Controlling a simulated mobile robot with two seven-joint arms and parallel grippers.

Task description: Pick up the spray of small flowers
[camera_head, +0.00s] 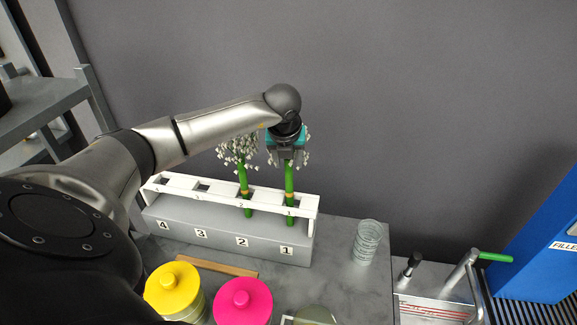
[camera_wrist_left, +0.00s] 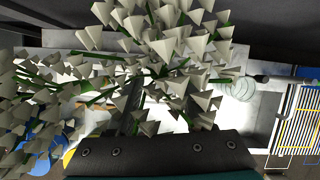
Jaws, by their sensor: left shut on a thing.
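Two sprays of small white flowers with green stems stand upright in a white numbered rack (camera_head: 165,186). One spray (camera_head: 238,152) is in slot 2. The other spray (camera_head: 289,180) is in slot 1, with my left gripper (camera_head: 287,158) over its upper stem. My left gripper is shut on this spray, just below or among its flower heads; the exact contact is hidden. In the left wrist view the white flower heads (camera_wrist_left: 165,45) fill the middle, and the second spray's heads (camera_wrist_left: 35,95) show at the left. My right gripper is not in view.
A yellow-lidded jar (camera_head: 173,289) and a pink-lidded jar (camera_head: 243,301) stand in front of the rack. A stack of clear glass (camera_head: 367,241) stands right of it. A tap with a green handle (camera_head: 494,257) and a blue box (camera_head: 545,235) are at the right.

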